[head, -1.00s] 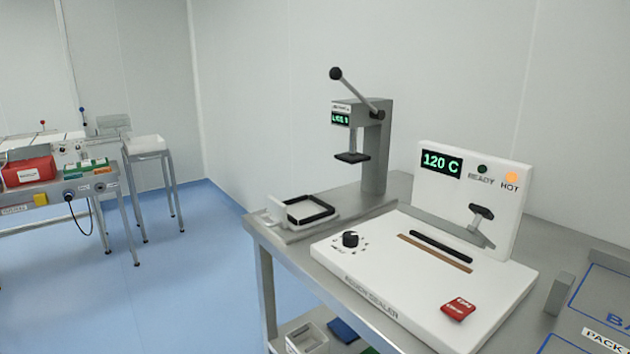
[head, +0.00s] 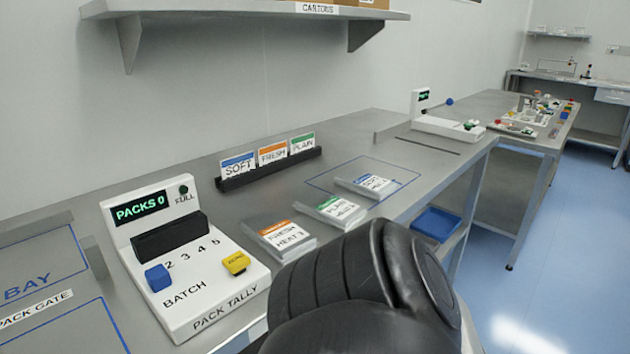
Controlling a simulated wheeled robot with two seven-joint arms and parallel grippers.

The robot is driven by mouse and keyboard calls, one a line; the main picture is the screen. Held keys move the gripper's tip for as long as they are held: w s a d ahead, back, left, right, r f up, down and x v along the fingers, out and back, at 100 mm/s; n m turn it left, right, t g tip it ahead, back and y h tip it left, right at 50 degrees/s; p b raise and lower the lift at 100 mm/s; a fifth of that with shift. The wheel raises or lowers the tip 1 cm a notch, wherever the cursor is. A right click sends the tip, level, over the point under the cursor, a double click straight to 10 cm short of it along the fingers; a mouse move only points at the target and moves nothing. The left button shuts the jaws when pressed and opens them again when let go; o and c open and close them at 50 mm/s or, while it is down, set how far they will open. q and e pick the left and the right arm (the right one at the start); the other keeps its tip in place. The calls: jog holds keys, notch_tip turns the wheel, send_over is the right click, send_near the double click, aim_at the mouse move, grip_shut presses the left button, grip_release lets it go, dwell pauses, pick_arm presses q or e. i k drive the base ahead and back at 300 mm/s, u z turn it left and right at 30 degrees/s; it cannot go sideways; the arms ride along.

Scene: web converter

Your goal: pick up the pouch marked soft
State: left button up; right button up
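The pouch marked soft (head: 368,185) lies flat on the metal counter inside a blue outlined rectangle. It is pale with a blue band at its top, and its smaller lettering is hard to read. The pouch marked plain (head: 338,209), with a green band, lies nearer and to its left. The pouch marked fresh (head: 280,239), with an orange band, lies nearer still. Neither of my grippers shows in the head view. A large black rounded part of my own body fills the lower middle and hides the counter's front edge there.
A card rack (head: 270,169) with soft, fresh and plain cards stands behind the pouches. A white pack tally unit (head: 195,265) stands to their left. A shelf (head: 250,12) hangs above. A blue bin (head: 437,224) sits below the counter. Floor is clear at right.

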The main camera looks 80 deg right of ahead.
aim_at(377, 188)
jog(key=z, duration=4.75)
jog(key=i, duration=2.6)
jog(key=u, duration=4.15)
